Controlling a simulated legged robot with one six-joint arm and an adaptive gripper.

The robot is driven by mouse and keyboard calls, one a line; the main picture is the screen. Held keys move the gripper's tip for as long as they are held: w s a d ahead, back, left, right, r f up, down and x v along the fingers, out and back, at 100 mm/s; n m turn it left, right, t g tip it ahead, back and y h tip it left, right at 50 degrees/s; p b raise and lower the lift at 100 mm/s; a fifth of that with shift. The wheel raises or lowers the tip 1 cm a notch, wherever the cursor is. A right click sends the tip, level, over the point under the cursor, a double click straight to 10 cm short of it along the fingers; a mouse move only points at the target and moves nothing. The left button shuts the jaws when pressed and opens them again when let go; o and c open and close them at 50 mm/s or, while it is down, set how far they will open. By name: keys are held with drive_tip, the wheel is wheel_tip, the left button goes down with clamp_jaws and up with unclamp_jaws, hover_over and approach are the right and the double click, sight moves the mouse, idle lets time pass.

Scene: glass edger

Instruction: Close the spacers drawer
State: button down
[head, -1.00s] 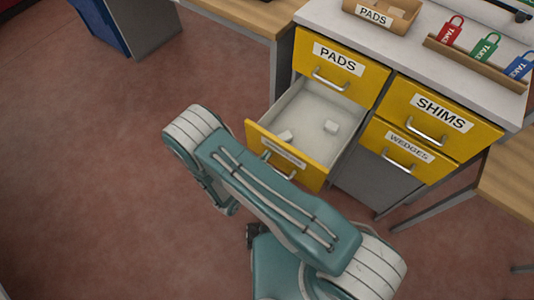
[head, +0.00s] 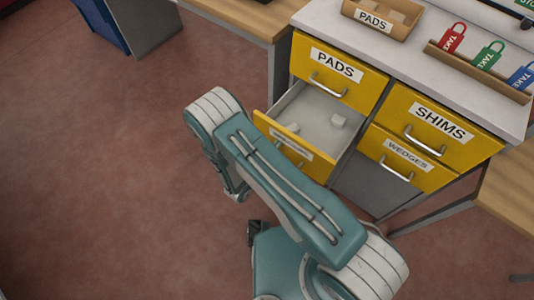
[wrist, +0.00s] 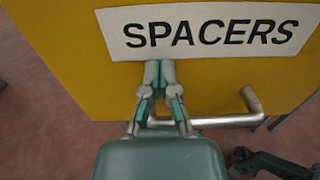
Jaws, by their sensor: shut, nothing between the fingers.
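The spacers drawer (head: 318,163) is the lower left yellow drawer, below the pads drawer, and stands partly open. Small pale blocks lie inside it. My arm covers part of its front in the head view. In the wrist view its yellow front (wrist: 60,55) shows the SPACERS label (wrist: 210,32) and a metal handle (wrist: 225,121). My gripper (wrist: 160,66) is shut and empty, its fingertips at the front just under the label. They appear to touch the front, above the left part of the handle. My gripper is hidden behind my arm in the head view.
The pads drawer (head: 360,85), shims drawer (head: 460,145) and wedges drawer (head: 375,148) are shut. A pads box (head: 405,28) and a rack of coloured tags (head: 450,62) stand on the cabinet top. Open floor (head: 100,180) lies to the left.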

drive_tip(key=x, duration=2)
drive_tip(key=shift+d, duration=0.15)
drive_tip(key=shift+w, duration=0.15)
drive_tip(key=shift+w+a+r, duration=0.1)
drive_tip(key=shift+w+a, duration=0.05)
drive_tip(key=shift+a, duration=0.05)
drive_tip(key=shift+d, duration=0.2)
drive_tip(key=shift+a, duration=0.1)
